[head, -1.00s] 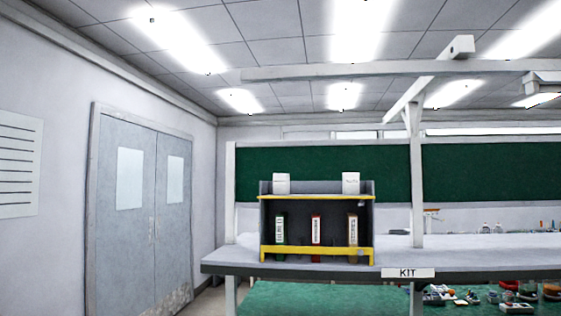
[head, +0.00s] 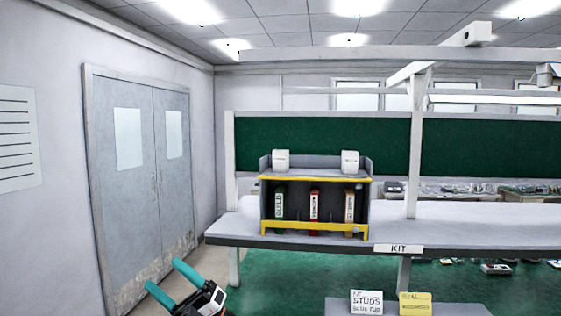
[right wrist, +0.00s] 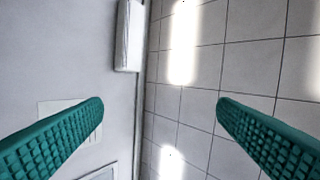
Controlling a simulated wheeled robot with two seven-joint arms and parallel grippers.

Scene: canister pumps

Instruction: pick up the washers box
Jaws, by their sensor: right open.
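Three narrow upright boxes stand in a grey rack (head: 366,205) with yellow edges: a green box (head: 279,203), a red box (head: 314,205) and a tan box (head: 349,205). Each has a white label with upright lettering too small to read surely, so I cannot tell which is the washers box. My right gripper (head: 165,275) is at the lower left of the head view, left of and nearer than the rack. Its teal fingers are apart. In the right wrist view the fingers (right wrist: 160,110) are wide open with nothing between them. My left gripper is not in view.
The rack stands on a grey shelf (head: 470,225) with a KIT label (head: 398,248). Two white blocks sit on top of the rack. A white STUDS card (head: 366,302) and a yellow card (head: 415,304) stand lower in front. A post (head: 413,150) rises right of the rack.

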